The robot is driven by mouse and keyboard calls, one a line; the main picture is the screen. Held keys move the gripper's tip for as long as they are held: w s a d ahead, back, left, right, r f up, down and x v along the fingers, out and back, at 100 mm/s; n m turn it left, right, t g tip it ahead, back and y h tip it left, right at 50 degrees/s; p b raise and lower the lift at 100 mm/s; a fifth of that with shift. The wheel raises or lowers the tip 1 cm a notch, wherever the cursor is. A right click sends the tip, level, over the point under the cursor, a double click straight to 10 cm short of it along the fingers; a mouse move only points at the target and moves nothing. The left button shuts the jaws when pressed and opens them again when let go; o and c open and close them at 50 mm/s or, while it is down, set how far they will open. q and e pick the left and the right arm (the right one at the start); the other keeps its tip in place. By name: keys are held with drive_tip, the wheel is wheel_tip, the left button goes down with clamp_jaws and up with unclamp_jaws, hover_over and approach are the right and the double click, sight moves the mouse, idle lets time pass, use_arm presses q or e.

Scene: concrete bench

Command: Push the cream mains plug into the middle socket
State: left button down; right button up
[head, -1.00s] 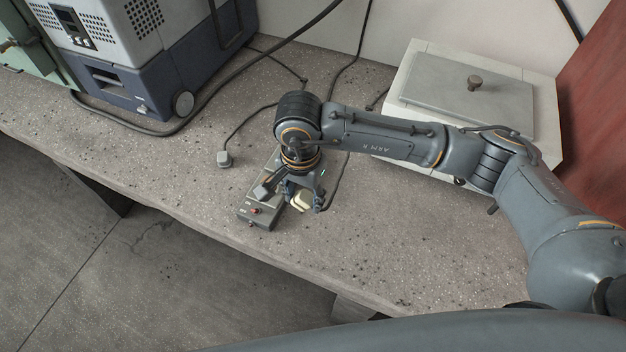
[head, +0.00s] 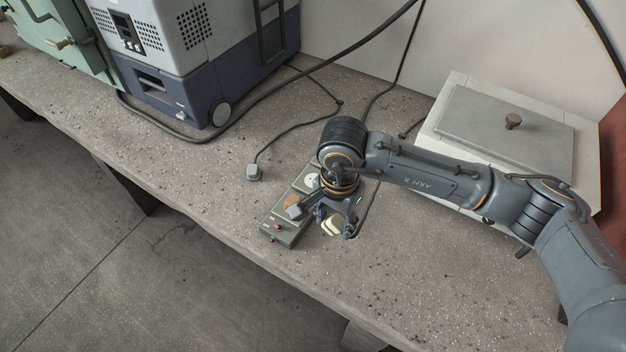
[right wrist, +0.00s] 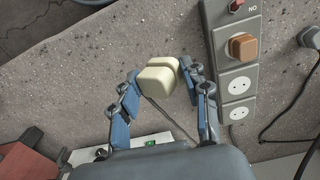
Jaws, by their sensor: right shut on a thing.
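The cream mains plug (head: 332,225) is between the fingers of my right gripper (head: 337,221), which is shut on it. The right wrist view shows the plug (right wrist: 158,78) as a rounded cream block between the fingertips, its pins hidden. The grey socket strip (head: 284,234) lies on the bench just left of the gripper, and the plug is beside it, apart from it. In the right wrist view a brown plug (right wrist: 243,46) fills the socket near the red switch. The middle socket (right wrist: 239,85) is empty, as is the end socket (right wrist: 238,113). My left gripper is out of view.
A grey plug (head: 254,172) on a cord lies left of the strip. A blue-grey machine (head: 205,75) stands at the back left, and a pale box with a lidded top (head: 510,125) at the right. The bench's front edge is close to the strip.

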drive_tip(key=shift+s+d+r, duration=0.15)
drive_tip(key=shift+d, duration=0.05)
drive_tip(key=s+d+r+n, duration=0.2)
drive_tip(key=d+r+n, duration=0.1)
drive_tip(key=d, duration=0.4)
drive_tip(key=s+d+r+n, duration=0.2)
drive_tip(key=d+r+n, duration=0.1)
drive_tip(key=d, duration=0.4)
drive_tip(key=shift+r+n, duration=0.4)
drive_tip(key=shift+r, duration=0.45)
drive_tip(key=shift+s+d+r, duration=0.1)
drive_tip(key=shift+s, duration=0.1)
clamp_jaws()
